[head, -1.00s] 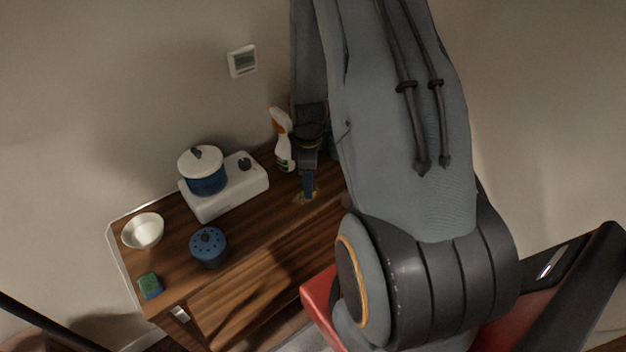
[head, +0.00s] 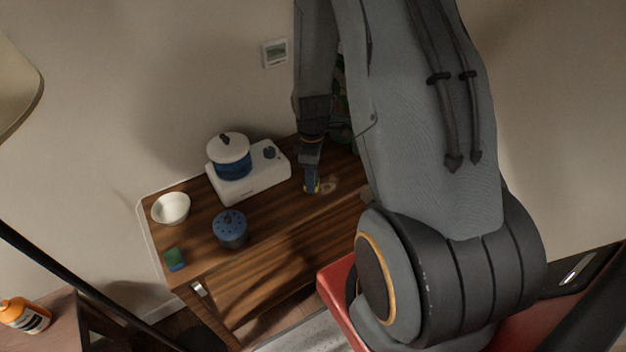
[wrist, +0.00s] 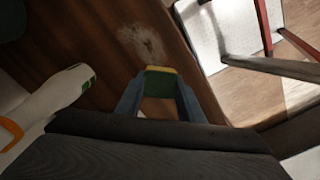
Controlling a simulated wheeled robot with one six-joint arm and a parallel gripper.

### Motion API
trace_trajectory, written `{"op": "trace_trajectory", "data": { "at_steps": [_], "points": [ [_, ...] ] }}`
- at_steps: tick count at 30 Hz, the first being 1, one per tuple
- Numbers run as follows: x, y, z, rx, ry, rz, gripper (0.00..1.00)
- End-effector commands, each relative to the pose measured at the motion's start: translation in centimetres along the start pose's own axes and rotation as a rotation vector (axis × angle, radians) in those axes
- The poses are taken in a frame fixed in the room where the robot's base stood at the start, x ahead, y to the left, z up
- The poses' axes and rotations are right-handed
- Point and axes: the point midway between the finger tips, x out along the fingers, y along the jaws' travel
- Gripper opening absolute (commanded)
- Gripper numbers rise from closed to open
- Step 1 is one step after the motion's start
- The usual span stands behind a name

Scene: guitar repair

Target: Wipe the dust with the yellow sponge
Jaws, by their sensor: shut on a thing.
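My gripper (head: 311,180) is low over the wooden tabletop and shut on the yellow sponge (head: 314,189). In the wrist view, my gripper's two blue fingers (wrist: 158,98) hold the sponge between them, showing a green face and a yellow edge (wrist: 158,70). The pale dust patch (head: 329,185) lies on the wood just right of the sponge in the head view. The dust also shows in the wrist view (wrist: 143,42), just beyond the sponge. I cannot tell whether the sponge touches the wood.
A pot (head: 231,162) stands on a white hot plate (head: 256,176) left of my gripper. A blue canister (head: 230,229), a white bowl (head: 171,208) and a green-and-blue sponge (head: 175,259) are farther left. A spray bottle (wrist: 45,105) is close beside my gripper.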

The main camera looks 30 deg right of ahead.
Motion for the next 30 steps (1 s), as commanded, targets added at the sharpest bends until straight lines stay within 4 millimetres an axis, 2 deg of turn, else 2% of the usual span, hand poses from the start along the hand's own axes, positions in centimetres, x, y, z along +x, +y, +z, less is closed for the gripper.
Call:
{"op": "trace_trajectory", "data": {
  "at_steps": [3,15,30],
  "points": [
    [-1.4,0.0,0.0,-0.001,0.0,0.001,0.1],
    [-4.7,0.0,-0.1,-0.002,0.001,0.001,0.1],
    [-4.8,0.0,-0.1,-0.003,0.0,0.001,0.1]
  ]
}}
